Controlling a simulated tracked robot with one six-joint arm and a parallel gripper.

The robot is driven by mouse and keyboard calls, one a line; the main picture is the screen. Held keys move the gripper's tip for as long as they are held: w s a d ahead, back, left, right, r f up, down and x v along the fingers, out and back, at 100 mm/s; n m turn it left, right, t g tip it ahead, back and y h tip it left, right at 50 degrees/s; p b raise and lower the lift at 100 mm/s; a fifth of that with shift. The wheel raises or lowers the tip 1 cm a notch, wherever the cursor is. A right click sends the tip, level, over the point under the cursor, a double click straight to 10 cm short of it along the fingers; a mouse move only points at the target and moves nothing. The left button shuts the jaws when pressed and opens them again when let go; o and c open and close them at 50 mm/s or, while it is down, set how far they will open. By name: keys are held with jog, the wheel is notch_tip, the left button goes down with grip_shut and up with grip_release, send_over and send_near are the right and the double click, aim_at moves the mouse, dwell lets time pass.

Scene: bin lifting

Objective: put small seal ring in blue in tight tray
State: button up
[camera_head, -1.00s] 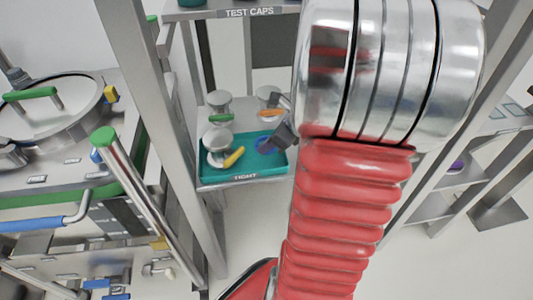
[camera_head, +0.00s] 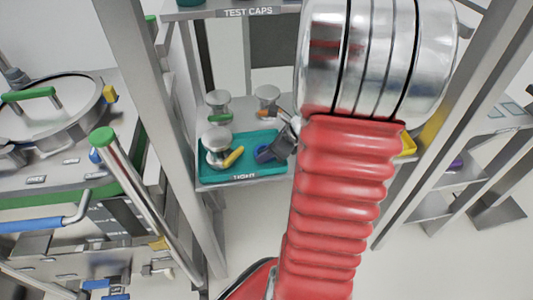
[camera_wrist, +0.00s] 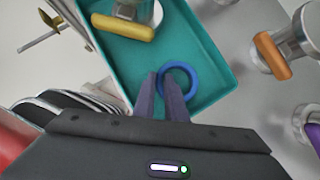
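The blue seal ring (camera_wrist: 191,73) shows at the teal tray in the wrist view, near its right wall. It is partly hidden by my gripper in the head view (camera_head: 262,153). The teal tray (camera_head: 212,178) stands on a shelf, its front label blurred; the wrist view shows its rim (camera_wrist: 222,62). My gripper (camera_wrist: 161,78) has its two dark fingers close together at the ring's left side, one inside the ring and one outside. I cannot tell whether they grip the ring or whether it touches the tray floor.
A yellow-handled metal cap (camera_head: 218,143) sits in the tray's left part. Caps with green (camera_head: 218,102) and orange (camera_wrist: 272,55) handles stand outside it. A grey rack post (camera_head: 160,120) rises left of the tray. The shelf above is labelled TEST CAPS (camera_head: 248,13).

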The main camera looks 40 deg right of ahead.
jog(key=shift+o, duration=1.1)
jog(key=v, duration=1.2)
